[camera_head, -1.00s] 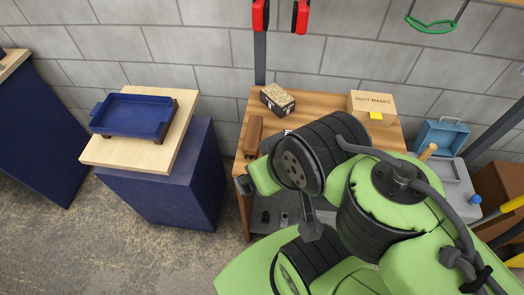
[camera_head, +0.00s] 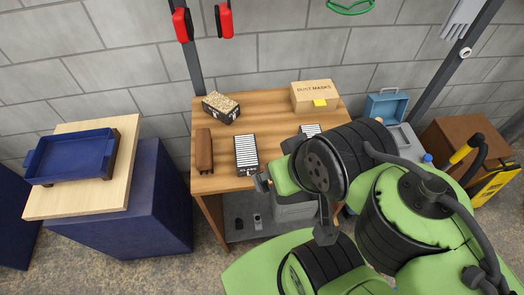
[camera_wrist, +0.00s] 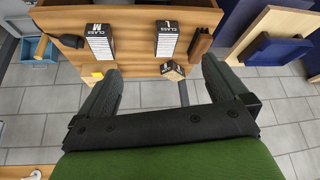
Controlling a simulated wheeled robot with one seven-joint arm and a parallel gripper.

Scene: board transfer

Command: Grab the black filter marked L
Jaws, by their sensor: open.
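The black filter marked L (camera_wrist: 166,40) has a white pleated face and shows "CLASS L" in the wrist view. It lies on the wooden workbench, and in the head view it is the left filter (camera_head: 246,155), beside a brown block. A similar filter marked M (camera_wrist: 99,42) lies apart from it; in the head view that filter (camera_head: 309,130) is partly hidden by my arm. My gripper (camera_wrist: 161,66) is open and empty, its fingers wide apart and clear of the filters. In the head view my gripper (camera_head: 264,182) is near the bench's front edge.
The workbench (camera_head: 222,178) also holds a brown block (camera_head: 204,151), a patterned box (camera_head: 221,107) and a dust masks box (camera_head: 315,95). A blue tray (camera_head: 71,157) stands on a wooden-topped blue cabinet at left. A blue toolbox (camera_head: 387,104) is at right.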

